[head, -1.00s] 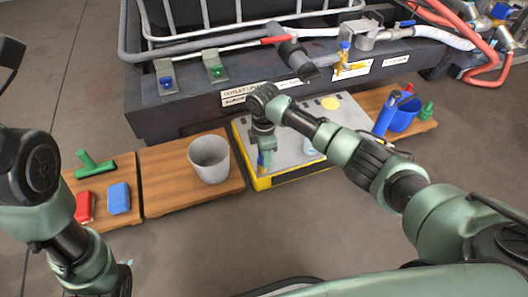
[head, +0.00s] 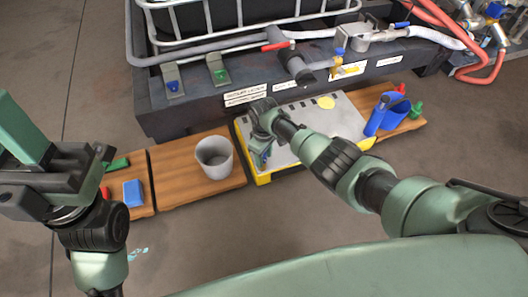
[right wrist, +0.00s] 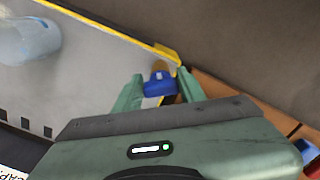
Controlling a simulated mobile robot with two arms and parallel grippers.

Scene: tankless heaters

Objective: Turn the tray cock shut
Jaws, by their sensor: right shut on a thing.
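The tray cock has a blue handle (right wrist: 160,87) and a brass-coloured part just beyond it in the right wrist view. It sits at the yellow edge of the grey tray (head: 318,122), near the tray's front left corner. My right gripper (head: 262,158) points down at that corner in the head view. In the right wrist view its two green fingers stand on either side of the blue handle, shut on it. In the head view the gripper mostly hides the cock. My left gripper (head: 50,150) is at the left edge, away from the tray; its fingertips are not clear.
A grey bucket (head: 214,157) stands on a wooden board left of the tray. A blue sponge-like block (head: 133,193) lies farther left. A blue jug (head: 388,115) stands right of the tray. The caged tank's dark base (head: 190,112) rises behind.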

